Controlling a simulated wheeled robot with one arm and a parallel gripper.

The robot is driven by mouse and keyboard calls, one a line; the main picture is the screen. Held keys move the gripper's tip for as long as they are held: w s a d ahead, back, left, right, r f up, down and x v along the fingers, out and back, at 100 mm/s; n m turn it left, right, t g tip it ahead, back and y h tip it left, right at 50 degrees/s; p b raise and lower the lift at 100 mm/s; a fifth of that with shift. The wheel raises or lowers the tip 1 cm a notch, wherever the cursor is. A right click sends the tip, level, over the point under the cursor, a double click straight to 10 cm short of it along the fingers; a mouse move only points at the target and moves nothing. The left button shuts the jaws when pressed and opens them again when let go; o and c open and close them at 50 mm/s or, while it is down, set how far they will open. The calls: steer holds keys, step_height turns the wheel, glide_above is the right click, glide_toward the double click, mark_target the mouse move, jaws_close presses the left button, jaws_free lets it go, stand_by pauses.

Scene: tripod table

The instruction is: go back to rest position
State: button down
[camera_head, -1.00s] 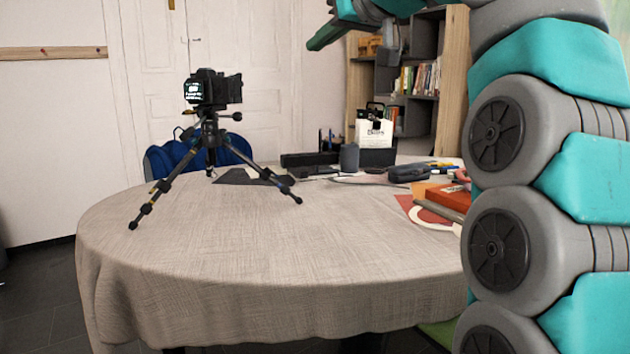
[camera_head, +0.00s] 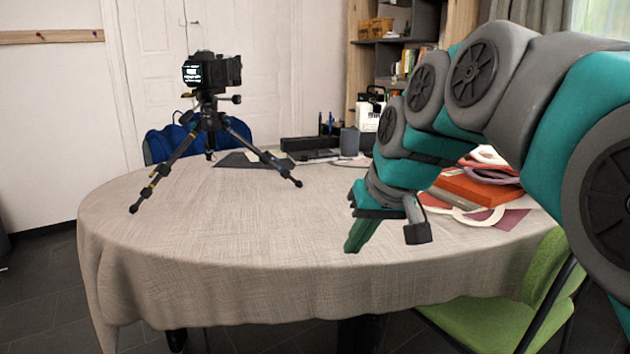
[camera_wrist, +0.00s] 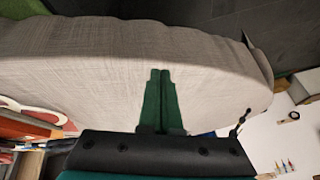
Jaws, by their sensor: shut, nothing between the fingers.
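My gripper (camera_head: 352,246) is in the head view, pointing down in front of or over the front right part of the table (camera_head: 240,235). Its green fingers are together with nothing between them. In the wrist view the shut fingers (camera_wrist: 160,72) show against the pale tablecloth (camera_wrist: 80,60). My arm bends over from the right side of the head view and hides part of the table's back right. A camera (camera_head: 212,72) on a black tripod (camera_head: 210,125) stands upright on the table at the left, well apart from my gripper.
Red and orange books or folders (camera_head: 480,187) lie on the table behind my arm. A green chair (camera_head: 500,320) stands at the front right, below my arm. Dark items and a grey cylinder (camera_head: 349,141) are at the back. The table's middle is clear.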

steer(key=s+d+f+m+g+h, duration=0.1)
steer(key=s+d+f+g, duration=0.2)
steer(key=s+f, duration=0.8)
steer(key=s+d+f+m+g+h, duration=0.1)
steer(key=s+d+f, duration=0.4)
steer(key=s+f, duration=0.7)
steer(key=s+g+h, duration=0.1)
steer(key=s+g, duration=0.1)
steer(key=s, duration=0.2)
steer(key=shift+s+d+f, duration=0.2)
steer(key=shift+s+d, duration=0.05)
steer(key=c, duration=1.6)
jaws_free()
